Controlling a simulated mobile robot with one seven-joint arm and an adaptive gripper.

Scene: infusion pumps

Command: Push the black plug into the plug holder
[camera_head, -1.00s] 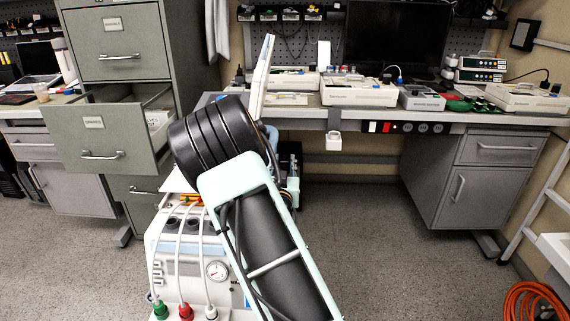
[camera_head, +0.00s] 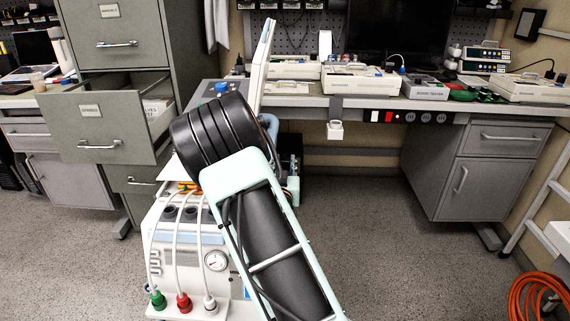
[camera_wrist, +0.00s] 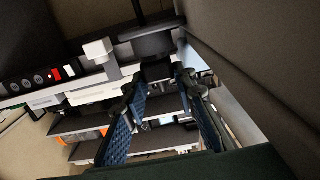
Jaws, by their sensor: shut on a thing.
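My gripper (camera_wrist: 162,78) shows in the wrist view, with two dark fingers and blue ribbed pads. It is shut on a small dark thing at the fingertips, which I take to be the black plug; its outline is hard to make out. In the head view my arm hides the gripper and the plug. A white block on a grey bracket, possibly the plug holder (camera_head: 335,131), hangs from the bench's front edge. It also appears in the wrist view (camera_wrist: 98,50), up and left of the fingertips and apart from them.
A pump cart (camera_head: 190,255) with white hoses stands beside my arm. An open drawer (camera_head: 100,128) juts out at left. The bench (camera_head: 300,101) bears several devices, with a socket strip (camera_head: 400,116) along its front. Orange hose (camera_head: 535,295) lies at right. The middle floor is clear.

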